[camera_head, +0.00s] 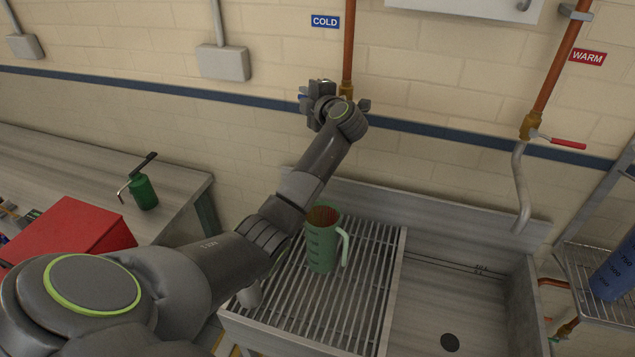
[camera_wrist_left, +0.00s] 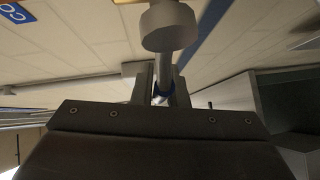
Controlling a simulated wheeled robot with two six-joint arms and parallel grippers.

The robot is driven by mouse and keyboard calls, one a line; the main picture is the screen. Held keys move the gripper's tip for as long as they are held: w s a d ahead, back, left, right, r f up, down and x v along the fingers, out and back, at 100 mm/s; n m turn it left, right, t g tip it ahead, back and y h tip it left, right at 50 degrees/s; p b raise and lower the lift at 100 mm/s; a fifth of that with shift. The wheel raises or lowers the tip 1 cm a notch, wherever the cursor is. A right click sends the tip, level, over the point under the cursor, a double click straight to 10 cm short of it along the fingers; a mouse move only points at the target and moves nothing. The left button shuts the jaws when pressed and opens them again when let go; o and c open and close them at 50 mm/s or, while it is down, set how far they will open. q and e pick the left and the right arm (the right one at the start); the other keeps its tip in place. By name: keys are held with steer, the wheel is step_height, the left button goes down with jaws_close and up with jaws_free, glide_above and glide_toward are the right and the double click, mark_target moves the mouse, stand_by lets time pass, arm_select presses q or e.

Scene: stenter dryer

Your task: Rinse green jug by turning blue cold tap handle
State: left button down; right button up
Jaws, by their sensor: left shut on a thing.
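The green jug (camera_head: 322,250) stands upright on the slatted rack of the sink, with its handle to the right and its reddish-brown inside showing at the top. My left gripper (camera_head: 312,92) is up at the cold tap, below the COLD sign, and shut on the blue handle; only a small blue bit (camera_head: 302,97) shows beside it. In the left wrist view my left gripper (camera_wrist_left: 160,88) has its fingers on both sides of the blue handle (camera_wrist_left: 174,89). My arm hides most of the cold tap and its spout. My right gripper is not in view.
The sink basin (camera_head: 465,285) lies right of the slatted rack (camera_head: 375,290). The warm tap with a red handle (camera_head: 568,144) is at the right. A green pump can (camera_head: 144,192) and a red box (camera_head: 68,235) are on the left bench. A wire shelf (camera_head: 600,285) is far right.

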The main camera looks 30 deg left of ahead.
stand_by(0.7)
arm_select(q)
steer(key=r+m+y, duration=0.1)
steer(key=r+m+t, duration=0.1)
steer(key=r+y, duration=0.1)
steer(key=shift+d+m+t+y, duration=0.25)
steer(key=shift+m+t+y, duration=0.05)
steer(key=shift+m, duration=0.1)
steer(key=shift+w+d+r+m+t+y, duration=0.15)
steer(key=shift+d+r+m+t+y, duration=0.25)
steer(key=shift+r+m+t, duration=0.45)
steer(key=shift+w+d+r+m+t+y, duration=0.1)
steer(key=shift+d+r+m+t+y, duration=0.4)
steer(key=shift+m, duration=0.65)
steer(key=shift+a, duration=0.1)
